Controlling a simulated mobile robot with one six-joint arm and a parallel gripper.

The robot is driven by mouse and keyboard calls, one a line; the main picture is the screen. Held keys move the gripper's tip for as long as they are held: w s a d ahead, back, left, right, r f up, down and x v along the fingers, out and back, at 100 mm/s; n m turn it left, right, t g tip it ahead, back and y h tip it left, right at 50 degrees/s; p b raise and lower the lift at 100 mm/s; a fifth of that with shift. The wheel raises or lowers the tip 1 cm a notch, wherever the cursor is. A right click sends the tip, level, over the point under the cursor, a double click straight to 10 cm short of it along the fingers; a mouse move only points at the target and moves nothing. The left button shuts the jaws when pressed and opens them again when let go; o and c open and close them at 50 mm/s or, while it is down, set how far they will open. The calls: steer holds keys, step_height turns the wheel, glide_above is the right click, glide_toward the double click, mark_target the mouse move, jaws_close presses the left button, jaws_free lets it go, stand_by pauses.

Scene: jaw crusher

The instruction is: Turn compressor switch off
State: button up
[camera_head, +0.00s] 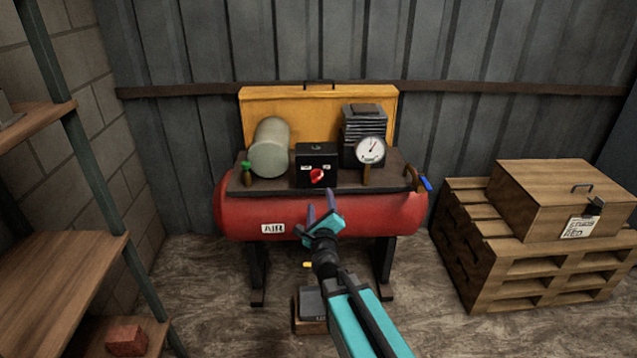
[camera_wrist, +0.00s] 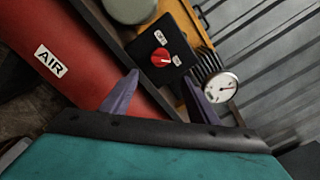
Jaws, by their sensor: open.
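The compressor has a red tank (camera_head: 320,212) marked AIR and stands against the metal wall. On its top plate is a black switch box (camera_head: 305,178) with a red rotary knob (camera_head: 317,176) between two small white labels. The knob also shows in the wrist view (camera_wrist: 161,57), where the box appears tilted; the label text is too small to read surely. My gripper (camera_head: 320,203) is open and empty, in front of the tank and just below the switch box. In the wrist view its two fingers (camera_wrist: 160,88) point toward the box, apart from the knob.
A pressure gauge (camera_head: 371,150) stands right of the switch box, with a finned motor (camera_head: 364,125) behind. A pale cylinder (camera_head: 270,148) is to the left. A blue-handled valve (camera_head: 424,183) is at the right end. Shelves (camera_head: 60,290) stand left; a wooden crate (camera_head: 545,200) on pallets stands right.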

mark_target(317, 177)
steer(key=shift+w+p, duration=0.45)
steer(key=shift+w, duration=5.9)
steer(key=c, duration=1)
steer(key=shift+c, duration=0.2)
